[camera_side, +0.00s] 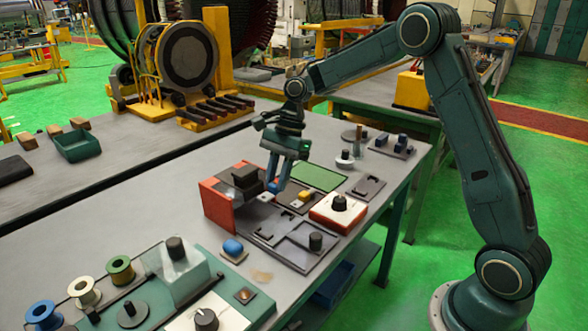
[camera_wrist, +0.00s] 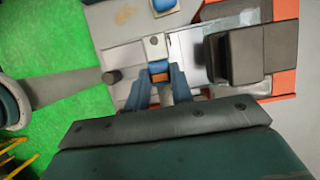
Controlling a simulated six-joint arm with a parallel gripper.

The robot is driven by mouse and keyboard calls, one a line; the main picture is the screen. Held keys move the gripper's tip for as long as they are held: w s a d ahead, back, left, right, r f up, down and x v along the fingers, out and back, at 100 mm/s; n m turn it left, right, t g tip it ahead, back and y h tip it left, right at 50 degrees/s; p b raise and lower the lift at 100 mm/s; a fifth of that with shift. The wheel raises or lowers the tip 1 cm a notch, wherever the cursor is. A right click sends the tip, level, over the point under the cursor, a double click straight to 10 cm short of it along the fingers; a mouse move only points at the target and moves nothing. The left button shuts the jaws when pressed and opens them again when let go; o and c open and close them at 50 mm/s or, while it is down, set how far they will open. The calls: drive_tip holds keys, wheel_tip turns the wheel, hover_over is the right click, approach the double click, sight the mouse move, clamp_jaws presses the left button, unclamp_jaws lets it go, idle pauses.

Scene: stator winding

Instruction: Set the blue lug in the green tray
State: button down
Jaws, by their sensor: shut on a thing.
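My gripper (camera_side: 276,185) is shut on the blue lug (camera_side: 267,196), just right of the orange-red block on the near bench. In the wrist view, my gripper (camera_wrist: 159,78) has its fingers on either side of the lug's blue and orange part. The lug's pale tab with a hole (camera_wrist: 155,45) sticks out past the fingertips. An open green tray (camera_side: 78,146) stands on the far bench at the left. A flat green panel (camera_side: 318,177) also lies behind my gripper on the near bench.
The orange-red block (camera_side: 217,206) with a dark top stands close left of my gripper. A red-and-white box with a black knob (camera_side: 338,208) stands to the right. A blue piece (camera_side: 233,247) sits on a small plate in front. Spools (camera_side: 84,291) stand front left.

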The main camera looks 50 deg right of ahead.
wheel_tip(320, 180, up, 5)
drive_tip(key=shift+r, duration=0.1)
drive_tip(key=w+d+m+t, duration=0.1)
drive_tip(key=w+d+m, duration=0.1)
drive_tip(key=d, duration=0.5)
drive_tip(key=w+d+m+t, duration=0.1)
drive_tip(key=w+d+m, duration=0.15)
drive_tip(key=d, duration=0.45)
drive_tip(key=m+t+h, duration=0.1)
drive_tip(key=m, duration=0.4)
hover_over(323, 179)
drive_tip(key=s, duration=0.1)
drive_tip(key=shift+n, duration=0.25)
drive_tip(key=shift+s+d+f, duration=0.1)
drive_tip(key=shift+d+f, duration=0.05)
drive_tip(key=shift+f, duration=2)
drive_tip(key=shift+d+f, duration=0.15)
drive_tip(key=shift+f, duration=2)
drive_tip(key=shift+s+d+f, duration=0.1)
drive_tip(key=shift+d+f, duration=0.05)
drive_tip(key=shift+f, duration=2)
drive_tip(key=shift+f, duration=0.15)
drive_tip(key=shift+f, duration=1.85)
drive_tip(key=shift+f, duration=0.15)
drive_tip(key=c, duration=1.2)
unclamp_jaws()
